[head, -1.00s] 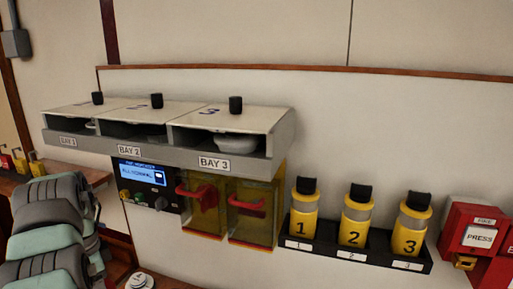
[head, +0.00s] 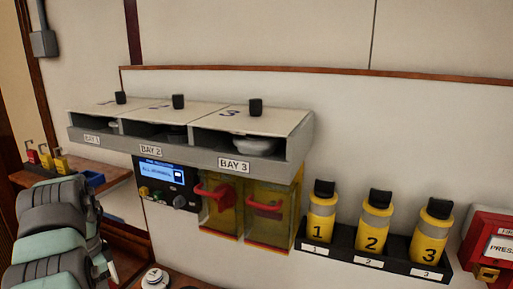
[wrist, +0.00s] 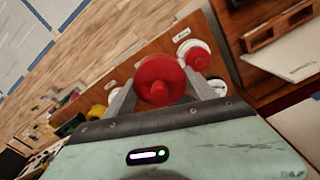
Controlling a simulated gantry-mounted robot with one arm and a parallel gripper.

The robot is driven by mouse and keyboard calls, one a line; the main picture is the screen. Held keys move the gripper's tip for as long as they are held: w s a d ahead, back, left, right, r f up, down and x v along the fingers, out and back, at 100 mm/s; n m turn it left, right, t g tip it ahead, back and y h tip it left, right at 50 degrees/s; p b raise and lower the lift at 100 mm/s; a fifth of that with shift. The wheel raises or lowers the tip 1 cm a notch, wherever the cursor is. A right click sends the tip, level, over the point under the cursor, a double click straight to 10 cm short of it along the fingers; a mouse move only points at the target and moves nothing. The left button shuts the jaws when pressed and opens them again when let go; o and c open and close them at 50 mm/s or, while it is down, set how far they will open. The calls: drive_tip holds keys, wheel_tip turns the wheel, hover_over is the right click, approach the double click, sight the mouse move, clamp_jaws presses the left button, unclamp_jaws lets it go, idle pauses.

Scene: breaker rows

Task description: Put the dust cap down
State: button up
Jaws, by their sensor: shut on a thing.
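A round red cap with a central knob (wrist: 159,80), which I take for the dust cap, shows in the wrist view. My gripper (wrist: 162,92) is shut on it, with one grey finger at each side. The cap is held above or in front of a brown wooden surface (wrist: 130,72) with small white labels. I cannot tell whether it touches that surface. In the head view my arm is at the lower left, and the gripper and cap are out of sight.
A wooden rack (wrist: 278,28) stands at the right.

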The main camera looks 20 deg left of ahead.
drive_tip(key=s+a+f+n+p, duration=0.1)
drive_tip(key=s+a+n, duration=0.45)
drive_tip(key=s, duration=0.35)
drive_tip(key=s+a+f+n+p, duration=0.2)
drive_tip(key=s+a+n, duration=0.2)
drive_tip(key=s+a, duration=0.4)
drive_tip(key=s+f+n+p, duration=0.1)
drive_tip(key=s+n, duration=0.5)
drive_tip(key=s, duration=1)
drive_tip(key=s+a+f+n+p, duration=0.1)
drive_tip(key=s+n, duration=0.5)
drive_tip(key=s, duration=0.9)
drive_tip(key=shift+s+f, duration=0.35)
drive_tip(key=shift+f, duration=0.5)
